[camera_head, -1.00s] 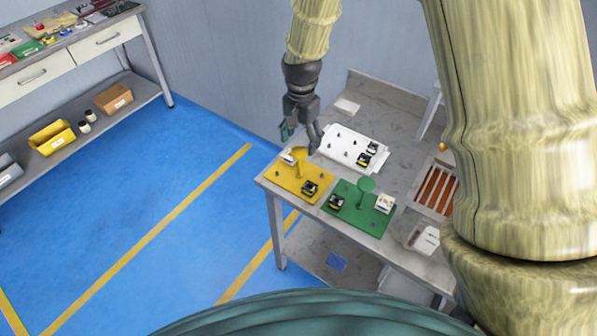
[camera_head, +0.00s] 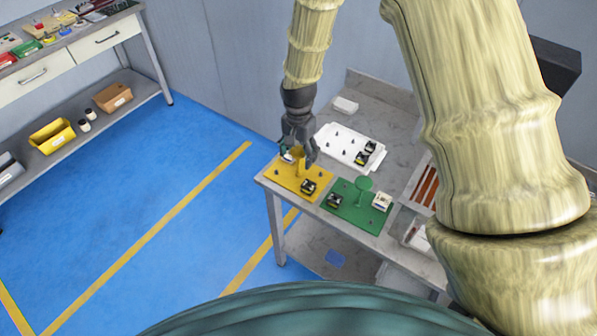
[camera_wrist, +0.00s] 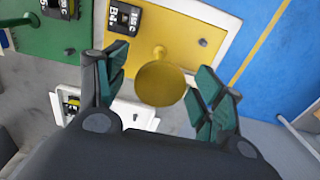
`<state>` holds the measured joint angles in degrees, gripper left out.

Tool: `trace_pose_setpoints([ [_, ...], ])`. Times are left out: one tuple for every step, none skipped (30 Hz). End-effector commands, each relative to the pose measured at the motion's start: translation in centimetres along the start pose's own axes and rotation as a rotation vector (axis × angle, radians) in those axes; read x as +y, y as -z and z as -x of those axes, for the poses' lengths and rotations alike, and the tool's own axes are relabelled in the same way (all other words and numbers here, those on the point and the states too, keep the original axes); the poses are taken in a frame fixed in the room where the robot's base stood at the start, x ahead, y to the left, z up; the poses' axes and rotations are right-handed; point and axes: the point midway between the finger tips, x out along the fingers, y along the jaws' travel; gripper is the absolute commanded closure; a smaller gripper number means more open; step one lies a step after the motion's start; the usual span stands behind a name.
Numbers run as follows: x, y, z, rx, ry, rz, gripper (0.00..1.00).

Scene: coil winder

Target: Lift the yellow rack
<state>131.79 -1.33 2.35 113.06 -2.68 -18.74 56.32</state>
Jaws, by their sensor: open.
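The yellow rack (camera_head: 287,178) is a flat plate with an upright post topped by a round knob, at the left front corner of the grey table. In the wrist view the yellow rack (camera_wrist: 187,22) shows a small peg and a labelled block beside the knob (camera_wrist: 161,83). My gripper (camera_head: 298,158) is open above the rack, fingers pointing down. In the wrist view my gripper (camera_wrist: 160,100) has its fingers on either side of the round knob, apart from it.
A green rack (camera_head: 352,212) with a similar post and blocks stands just right of the yellow one. A white tray (camera_head: 335,138) with pegs and black blocks lies behind. The grey table (camera_head: 390,120) has bare room at the back. Blue floor lies left.

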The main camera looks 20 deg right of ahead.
Motion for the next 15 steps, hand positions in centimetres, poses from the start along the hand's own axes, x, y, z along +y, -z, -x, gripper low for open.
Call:
trace_pose_setpoints([
  [-0.01,0.0,0.0,0.0,0.0,0.0,0.32],
  [-0.01,0.0,0.0,0.0,0.0,0.0,0.32],
  [-0.01,0.0,0.0,0.0,0.0,0.0,0.32],
  [-0.01,0.0,0.0,0.0,0.0,0.0,0.36],
  [0.0,0.0,0.0,0.0,0.0,0.0,0.41],
  [0.0,0.0,0.01,0.0,0.0,0.0,0.48],
  [0.0,0.0,0.01,0.0,0.0,0.0,0.54],
  [0.0,0.0,0.01,0.0,0.0,0.0,0.59],
  [0.0,0.0,0.01,0.0,0.0,0.0,0.67],
  [0.0,0.0,0.01,0.0,0.0,0.0,0.72],
  [0.0,0.0,0.01,0.0,0.0,0.0,0.78],
  [0.0,0.0,0.01,0.0,0.0,0.0,0.85],
  [0.0,0.0,0.01,0.0,0.0,0.0,0.9],
  [0.0,0.0,0.01,0.0,0.0,0.0,0.96],
  [0.0,0.0,0.01,0.0,0.0,0.0,1.0],
])
